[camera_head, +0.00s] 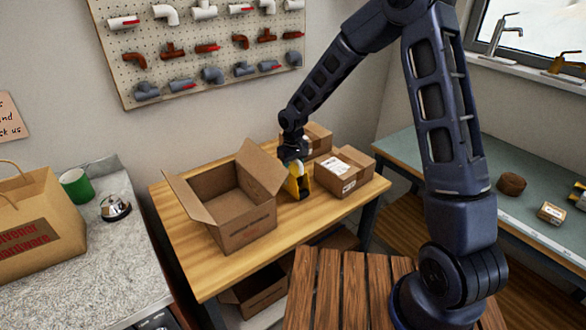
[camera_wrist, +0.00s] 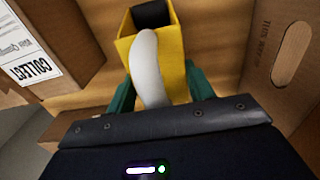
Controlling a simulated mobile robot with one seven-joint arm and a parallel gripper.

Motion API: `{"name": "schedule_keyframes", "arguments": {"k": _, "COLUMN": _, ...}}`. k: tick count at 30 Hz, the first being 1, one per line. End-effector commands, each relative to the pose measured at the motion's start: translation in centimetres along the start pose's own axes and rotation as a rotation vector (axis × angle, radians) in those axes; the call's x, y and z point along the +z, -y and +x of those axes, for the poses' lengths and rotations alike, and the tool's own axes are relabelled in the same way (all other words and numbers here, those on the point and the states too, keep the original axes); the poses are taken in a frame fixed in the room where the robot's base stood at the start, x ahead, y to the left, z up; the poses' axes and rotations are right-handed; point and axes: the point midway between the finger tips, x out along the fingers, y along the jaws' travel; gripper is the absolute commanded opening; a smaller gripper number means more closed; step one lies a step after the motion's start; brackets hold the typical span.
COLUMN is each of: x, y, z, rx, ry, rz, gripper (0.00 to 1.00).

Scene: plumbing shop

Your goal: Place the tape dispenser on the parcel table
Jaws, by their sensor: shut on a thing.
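The yellow tape dispenser (camera_head: 297,184) with a black part is at the parcel table (camera_head: 208,280), between the open carton and the closed parcels. My gripper (camera_head: 293,160) comes down on it from above. In the wrist view the yellow dispenser (camera_wrist: 177,62) with its white curved piece sits between my green fingertips (camera_wrist: 160,92), which are shut on it. Whether its underside touches the wooden tabletop cannot be made out.
An open cardboard box (camera_head: 247,228) stands just left of the dispenser, its flaps spread. A labelled parcel (camera_head: 344,172) is close on the right, another parcel (camera_head: 319,138) behind. Bare tabletop (camera_head: 325,208) shows in front. A granite counter (camera_head: 110,255) is on the left.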

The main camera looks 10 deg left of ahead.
Motion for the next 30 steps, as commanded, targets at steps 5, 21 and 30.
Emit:
{"name": "schedule_keyframes", "arguments": {"k": 5, "x": 0.0, "y": 0.0, "z": -0.1, "rx": 0.000, "ry": -0.001, "rz": 0.000, "gripper": 0.16}}
{"name": "schedule_keyframes", "arguments": {"k": 21, "x": 0.0, "y": 0.0, "z": 0.1, "rx": 0.000, "ry": 0.000, "rz": 0.000, "gripper": 0.74}}
{"name": "schedule_keyframes", "arguments": {"k": 30, "x": -0.1, "y": 0.0, "z": -3.4, "rx": 0.001, "ry": -0.004, "rz": 0.001, "gripper": 0.74}}
